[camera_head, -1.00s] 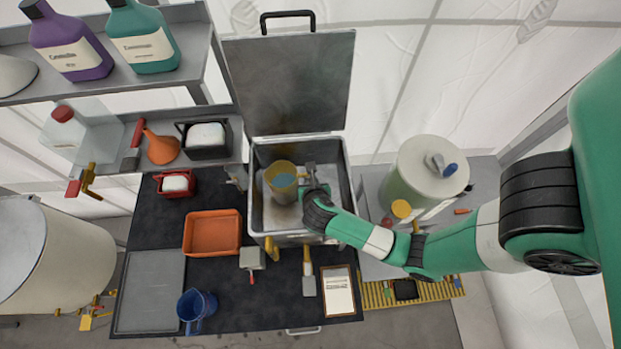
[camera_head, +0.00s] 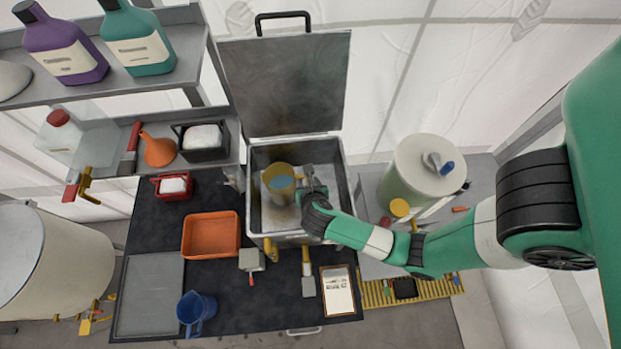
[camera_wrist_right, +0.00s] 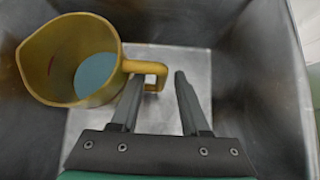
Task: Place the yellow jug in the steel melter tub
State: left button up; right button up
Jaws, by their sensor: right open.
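The yellow jug (camera_head: 279,184) stands inside the steel melter tub (camera_head: 258,222), toward its left side, with something blue inside it. In the right wrist view the jug (camera_wrist_right: 45,65) shows its open mouth, and its handle points at my gripper. The tub's bare floor (camera_wrist_right: 185,60) shows beyond the fingers. My right gripper (camera_head: 308,180) reaches down into the tub, just right of the jug. In the wrist view its two fingers (camera_wrist_right: 158,76) are apart, with the handle's end between or just past their tips; contact cannot be told. My left gripper is not in view.
The tub's lid (camera_head: 285,85) stands raised behind it. An orange tray (camera_head: 211,236), a blue jug (camera_head: 196,310) and a clipboard (camera_head: 338,290) lie on the dark bench. A pale lidded drum (camera_head: 415,185) stands right of the tub, near my right arm.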

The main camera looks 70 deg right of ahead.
jog(key=v, duration=1)
jog(key=shift+a+r, duration=0.25)
jog(key=shift+a, duration=0.05)
jog(key=shift+s, duration=0.15)
